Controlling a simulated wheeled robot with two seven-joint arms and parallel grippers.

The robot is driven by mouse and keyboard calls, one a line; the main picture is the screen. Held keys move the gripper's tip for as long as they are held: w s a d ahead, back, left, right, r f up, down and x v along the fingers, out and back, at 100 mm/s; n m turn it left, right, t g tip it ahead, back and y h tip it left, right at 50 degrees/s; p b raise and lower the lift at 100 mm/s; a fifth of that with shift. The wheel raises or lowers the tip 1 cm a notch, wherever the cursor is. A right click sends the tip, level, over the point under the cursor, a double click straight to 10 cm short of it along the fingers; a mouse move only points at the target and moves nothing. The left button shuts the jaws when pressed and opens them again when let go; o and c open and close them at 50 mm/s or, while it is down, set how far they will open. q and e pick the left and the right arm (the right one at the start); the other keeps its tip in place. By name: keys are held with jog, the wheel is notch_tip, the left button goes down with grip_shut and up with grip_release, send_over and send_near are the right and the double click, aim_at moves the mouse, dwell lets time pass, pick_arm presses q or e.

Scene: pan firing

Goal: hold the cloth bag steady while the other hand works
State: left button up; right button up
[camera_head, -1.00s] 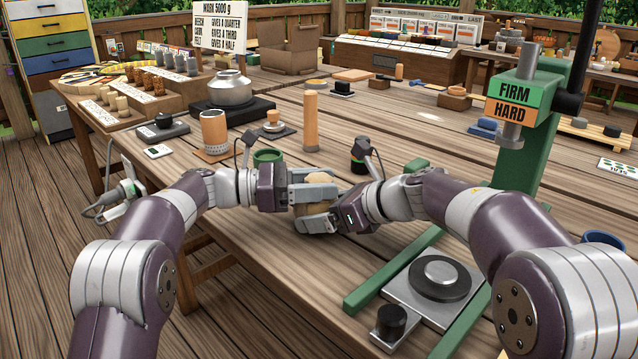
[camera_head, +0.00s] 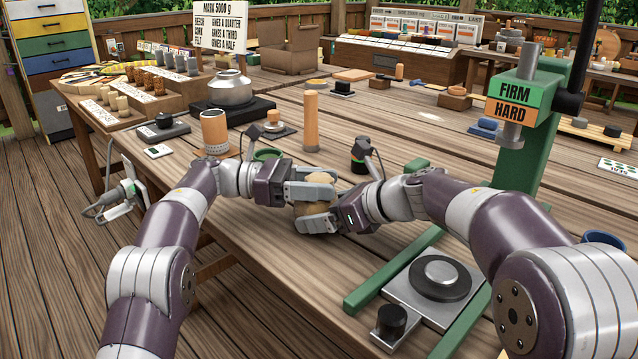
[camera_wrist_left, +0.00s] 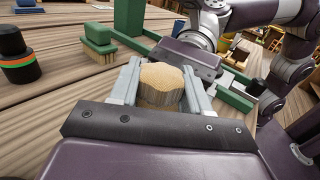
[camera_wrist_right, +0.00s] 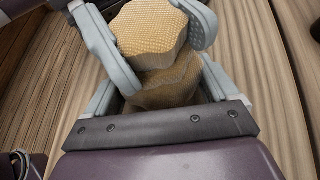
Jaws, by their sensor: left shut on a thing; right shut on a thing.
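The tan woven cloth bag (camera_head: 308,208) is held just over the near part of the table, mostly hidden by fingers in the head view. My left gripper (camera_head: 318,190) is shut on it from the left. My right gripper (camera_head: 316,217) is shut on it from the right and lower. In the left wrist view the bag (camera_wrist_left: 162,83) sits between the two fingers. In the right wrist view, the bag's bulged upper part (camera_wrist_right: 150,30) is between the left gripper's fingers, and its lower part (camera_wrist_right: 168,85) is between my right gripper's fingers. Whether it touches the table is unclear.
A black weight-like piece (camera_head: 359,155) and a green-handled brush (camera_wrist_left: 98,42) are close. The green press frame (camera_head: 520,170) and its plate (camera_head: 437,280) are at right.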

pick_arm(q)
jog(key=o, duration=0.7)
jog(key=shift+a, duration=0.1)
jog(key=a, duration=0.4)
jog(key=w+a, duration=0.1)
jog(key=a, duration=0.6)
jog(key=shift+w+a, duration=0.25)
jog(key=shift+a, duration=0.1)
pick_arm(e)
jog(key=o, duration=0.6)
jog(key=shift+c, duration=0.2)
